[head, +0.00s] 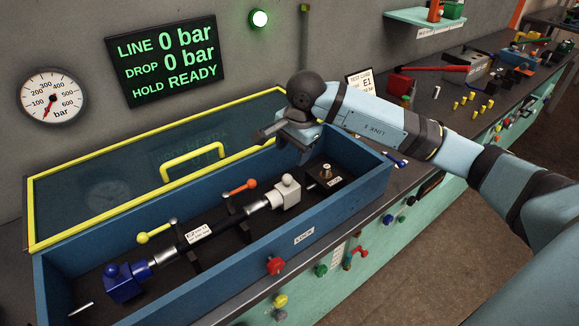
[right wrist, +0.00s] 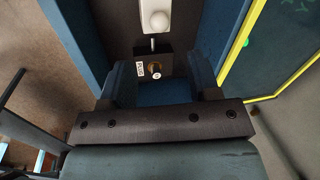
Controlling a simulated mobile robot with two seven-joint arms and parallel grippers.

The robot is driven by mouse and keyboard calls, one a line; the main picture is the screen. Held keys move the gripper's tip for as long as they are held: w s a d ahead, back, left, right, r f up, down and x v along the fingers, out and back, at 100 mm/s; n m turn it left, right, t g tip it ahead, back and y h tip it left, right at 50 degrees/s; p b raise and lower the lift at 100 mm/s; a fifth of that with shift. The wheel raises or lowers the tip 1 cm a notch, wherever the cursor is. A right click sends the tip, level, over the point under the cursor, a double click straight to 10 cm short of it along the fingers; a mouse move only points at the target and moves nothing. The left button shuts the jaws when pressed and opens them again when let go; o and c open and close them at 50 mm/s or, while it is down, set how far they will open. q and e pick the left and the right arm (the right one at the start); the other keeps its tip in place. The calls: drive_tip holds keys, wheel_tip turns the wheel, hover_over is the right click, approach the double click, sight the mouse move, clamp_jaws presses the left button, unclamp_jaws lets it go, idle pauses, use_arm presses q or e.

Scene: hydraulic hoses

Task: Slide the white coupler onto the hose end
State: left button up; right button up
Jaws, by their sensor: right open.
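The white coupler (head: 286,194) lies in the blue test box, in line with the right metal end (head: 258,205) of the black hose (head: 205,230). From this angle they seem to meet; I cannot tell how far the end goes in. A blue coupler (head: 125,282) is at the hose's left end. My right gripper (head: 284,144) is open and empty above the right end of the box, beyond the white coupler. The right wrist view shows its spread fingers (right wrist: 161,82) near a dark block, with the white coupler (right wrist: 155,18) farther ahead. My left gripper is out of view.
A dark block with a brass fitting (head: 325,173) sits in the box's right end. Clamps with a yellow handle (head: 156,233) and an orange handle (head: 241,187) stand along the hose. The yellow-framed clear lid (head: 100,165) is raised behind. The blue box walls (head: 300,237) surround everything.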

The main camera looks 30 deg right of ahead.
drive_tip(key=shift+s+r, duration=0.2)
drive_tip(key=shift+r, duration=0.65)
drive_tip(key=shift+s+r, duration=0.15)
drive_tip(key=shift+r, duration=0.7)
